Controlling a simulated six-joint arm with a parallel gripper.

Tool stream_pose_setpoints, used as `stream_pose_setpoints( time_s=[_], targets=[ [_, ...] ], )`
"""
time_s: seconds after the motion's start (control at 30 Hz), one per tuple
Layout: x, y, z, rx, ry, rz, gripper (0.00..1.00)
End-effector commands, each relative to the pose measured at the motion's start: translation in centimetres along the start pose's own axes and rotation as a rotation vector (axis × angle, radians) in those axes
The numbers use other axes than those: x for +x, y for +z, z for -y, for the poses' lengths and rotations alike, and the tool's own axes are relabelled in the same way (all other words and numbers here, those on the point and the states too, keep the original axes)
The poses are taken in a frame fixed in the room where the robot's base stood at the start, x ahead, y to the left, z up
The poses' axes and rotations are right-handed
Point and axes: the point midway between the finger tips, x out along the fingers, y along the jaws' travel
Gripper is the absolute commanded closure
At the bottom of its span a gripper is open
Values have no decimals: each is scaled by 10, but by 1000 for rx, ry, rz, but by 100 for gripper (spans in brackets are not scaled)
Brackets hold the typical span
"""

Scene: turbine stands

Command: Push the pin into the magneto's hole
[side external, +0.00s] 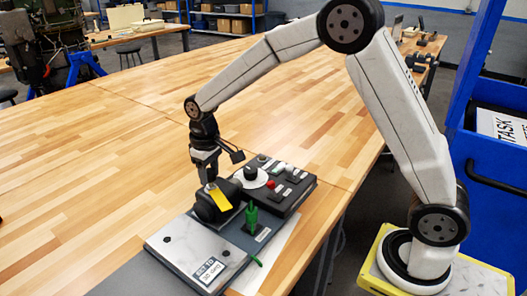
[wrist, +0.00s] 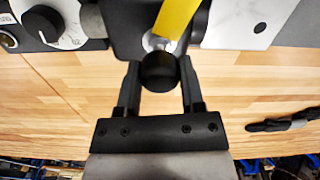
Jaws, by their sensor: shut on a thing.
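The yellow tag (side external: 219,198) hangs over the magneto in the side view. My gripper (side external: 206,176) is above the magneto, pointing down. In the wrist view my gripper (wrist: 159,76) is shut on the pin's black knob, one finger on each side. The hole is hidden, and I cannot tell how deep the pin sits.
A control panel (side external: 298,189) with a black dial and red, white and green knobs adjoins the magneto. A green upright part (side external: 251,217) stands close in front of it. A labelled white plate (side external: 190,247) lies nearer the camera. The wooden table (side external: 110,150) is clear to the left.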

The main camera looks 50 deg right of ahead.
Motion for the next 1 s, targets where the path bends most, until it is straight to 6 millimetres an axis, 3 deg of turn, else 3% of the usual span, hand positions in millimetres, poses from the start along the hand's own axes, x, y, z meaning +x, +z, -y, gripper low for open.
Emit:
stream_pose_setpoints(
  time_s=[0.03, 0.27, 0.3, 0.4, 0.6, 0.67, 1.0],
  targets=[
    [8, 3, 0, 0, 0, 14, 100],
    [8, 4, 0, 0, 0, 16, 100],
    [8, 4, 0, 0, 0, 16, 39],
    [7, 3, 0, 0, 0, 14, 10],
    [5, 3, 0, 0, 0, 11, 10],
    [5, 3, 0, 0, 0, 12, 0],
    [2, 2, 0, 0, 0, 9, 0]
  ],
)
